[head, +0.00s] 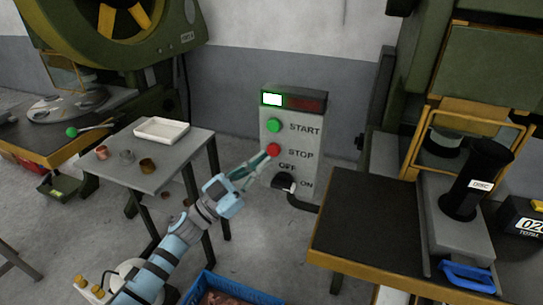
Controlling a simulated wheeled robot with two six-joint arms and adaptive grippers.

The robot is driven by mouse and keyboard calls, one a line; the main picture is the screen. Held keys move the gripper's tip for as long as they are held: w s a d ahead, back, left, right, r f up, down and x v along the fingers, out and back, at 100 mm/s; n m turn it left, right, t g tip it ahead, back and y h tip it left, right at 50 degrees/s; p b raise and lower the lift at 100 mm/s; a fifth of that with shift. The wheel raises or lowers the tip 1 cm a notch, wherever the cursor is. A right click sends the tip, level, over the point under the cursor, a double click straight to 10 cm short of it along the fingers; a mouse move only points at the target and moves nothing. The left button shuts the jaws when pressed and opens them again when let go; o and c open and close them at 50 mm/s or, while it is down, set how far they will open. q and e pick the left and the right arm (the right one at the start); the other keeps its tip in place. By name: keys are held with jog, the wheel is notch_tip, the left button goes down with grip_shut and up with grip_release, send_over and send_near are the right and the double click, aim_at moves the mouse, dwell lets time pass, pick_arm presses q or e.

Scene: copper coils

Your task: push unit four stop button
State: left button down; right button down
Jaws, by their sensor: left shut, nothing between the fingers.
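The grey control box (291,175) stands against the wall in the middle of the head view. Its red stop button (274,150) is beside the word STOP, below the green start button (274,125). The indicator at the box's top left is lit white with a green edge; the one beside it is dark red. My left gripper (263,158) is shut and empty, with its fingertips at the lower left of the stop button. I cannot tell whether they touch it. A black OFF/ON knob (284,182) sits below. My right gripper is not in view.
A grey side table (165,178) with a white tray (161,130) and several copper pieces stands left. A dark-topped press table (370,220) stands right with a black cylinder (478,180). A blue crate (235,292) is on the floor below my arm.

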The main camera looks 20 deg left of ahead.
pick_arm(q)
jog(key=shift+w, duration=0.55)
dwell(0.9)
jog(key=shift+w, duration=0.45)
jog(key=shift+w, duration=0.45)
dwell(0.6)
dwell(0.4)
jog(key=shift+s+p, duration=0.5)
jog(key=shift+s, duration=0.4)
